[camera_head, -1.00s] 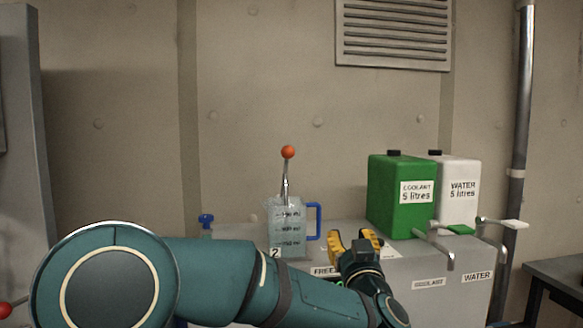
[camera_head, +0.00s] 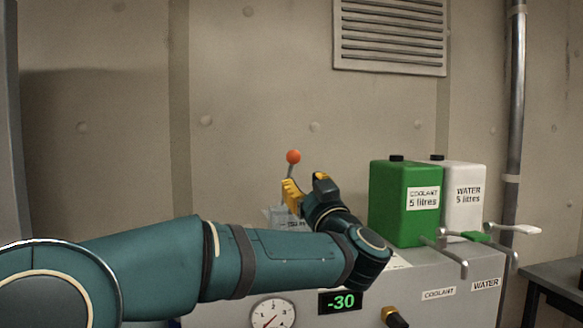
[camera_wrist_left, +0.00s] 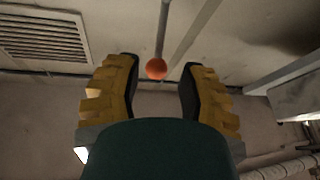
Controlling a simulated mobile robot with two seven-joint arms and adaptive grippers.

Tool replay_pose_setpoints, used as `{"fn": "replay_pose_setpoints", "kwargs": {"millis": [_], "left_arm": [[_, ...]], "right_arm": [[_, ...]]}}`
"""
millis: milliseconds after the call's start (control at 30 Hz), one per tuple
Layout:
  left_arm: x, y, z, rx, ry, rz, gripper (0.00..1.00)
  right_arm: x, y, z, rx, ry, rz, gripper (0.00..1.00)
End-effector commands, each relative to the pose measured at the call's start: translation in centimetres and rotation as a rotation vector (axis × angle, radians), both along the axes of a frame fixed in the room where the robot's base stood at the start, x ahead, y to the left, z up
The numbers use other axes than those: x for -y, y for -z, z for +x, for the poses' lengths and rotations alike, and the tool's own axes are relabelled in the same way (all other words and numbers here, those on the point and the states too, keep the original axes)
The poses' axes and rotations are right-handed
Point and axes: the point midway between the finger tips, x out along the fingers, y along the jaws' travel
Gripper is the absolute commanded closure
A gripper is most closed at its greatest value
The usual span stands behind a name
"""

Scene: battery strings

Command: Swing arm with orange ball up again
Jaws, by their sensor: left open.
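The orange ball (camera_head: 293,156) sits on top of a thin metal arm (camera_head: 290,172) that stands almost upright, against the wall in the head view. My left gripper (camera_head: 306,184) is open, just below and to the right of the ball, its yellow fingers apart. One finger overlaps the lower part of the metal arm. In the left wrist view the ball (camera_wrist_left: 157,68) shows between the two spread fingers, with visible gaps to both. Whether it lies fully between them in depth I cannot tell.
A clear jug (camera_head: 278,216) is mostly hidden behind my left arm. A green coolant can (camera_head: 391,205) and a white water can (camera_head: 463,215) stand to the right on the grey cabinet (camera_head: 415,275), with metal taps in front. A gauge (camera_head: 271,315) and a display reading -30 (camera_head: 340,302) are below.

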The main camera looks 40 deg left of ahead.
Motion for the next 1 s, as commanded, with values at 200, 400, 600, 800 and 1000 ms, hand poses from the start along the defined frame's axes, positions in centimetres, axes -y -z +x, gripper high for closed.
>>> {"fn": "replay_pose_setpoints", "kwargs": {"millis": [200,400,600,800,1000], "left_arm": [[-3.5,-1.5,1.8,-0.001,-0.002,-0.001,0.6],[-5.6,-2.6,3.0,-0.001,0.0,-0.001,0.6],[-6.4,-2.9,3.4,0.0,0.001,-0.001,0.6],[-6.4,-2.9,3.4,-0.001,0.001,-0.001,0.6],[-6.4,-2.9,3.4,-0.001,0.001,-0.001,1.0]], "right_arm": [[0.0,-0.1,0.0,0.0,0.0,0.0,0.66],[0.0,-0.2,0.0,-0.001,0.0,0.0,0.66],[0.0,-0.2,0.0,-0.001,0.0,0.0,0.66],[0.0,-0.2,0.0,-0.001,0.0,0.0,0.66],[0.0,-0.2,0.0,-0.001,0.0,0.0,0.66]]}}
